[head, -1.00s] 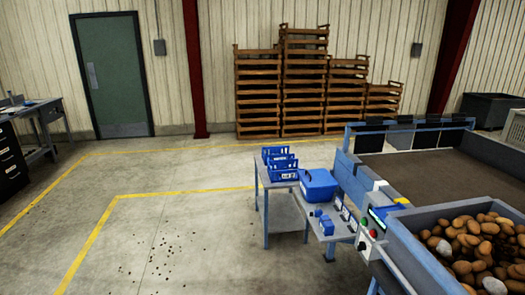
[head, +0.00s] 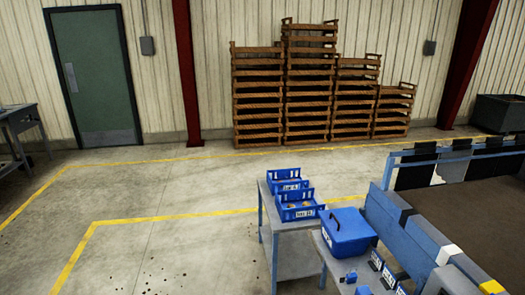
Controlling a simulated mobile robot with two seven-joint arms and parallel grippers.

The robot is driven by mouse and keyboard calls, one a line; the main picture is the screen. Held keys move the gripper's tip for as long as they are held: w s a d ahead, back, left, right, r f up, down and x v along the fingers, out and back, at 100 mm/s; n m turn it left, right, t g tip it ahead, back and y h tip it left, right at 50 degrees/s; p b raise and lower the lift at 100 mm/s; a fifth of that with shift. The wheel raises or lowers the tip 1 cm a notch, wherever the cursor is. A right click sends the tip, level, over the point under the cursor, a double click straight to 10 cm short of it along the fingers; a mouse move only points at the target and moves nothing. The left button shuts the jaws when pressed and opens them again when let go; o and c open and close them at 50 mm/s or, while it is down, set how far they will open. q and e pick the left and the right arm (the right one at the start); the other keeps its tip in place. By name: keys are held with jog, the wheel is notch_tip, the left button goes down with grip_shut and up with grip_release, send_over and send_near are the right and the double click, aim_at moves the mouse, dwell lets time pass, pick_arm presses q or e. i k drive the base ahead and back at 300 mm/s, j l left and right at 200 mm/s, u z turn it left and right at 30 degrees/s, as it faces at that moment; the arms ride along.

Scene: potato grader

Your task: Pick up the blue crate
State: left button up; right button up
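Two open blue crates with slotted walls and white labels stand one behind the other on a small grey side table (head: 290,225). The nearer blue crate (head: 299,213) has a few small yellowish things in it. The farther blue crate (head: 286,185) stands just behind it. A closed blue box with a lid and handle (head: 347,235) stands to their right on a neighbouring surface. Neither of my grippers shows in the head view.
The grader (head: 420,235) with blue frame and brown belt fills the right side. Small blue items and labelled holders (head: 375,262) sit near the bottom. Wooden crates (head: 308,85) are stacked along the back wall. The floor left of the table is clear, with yellow lines.

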aim_at(301, 213)
jog(key=i+l+u, duration=0.2)
jog(key=i, duration=0.25)
jog(key=i+l+u, duration=0.15)
jog(key=i, duration=0.35)
jog(key=i+l+u, duration=0.2)
jog(key=i, duration=0.25)
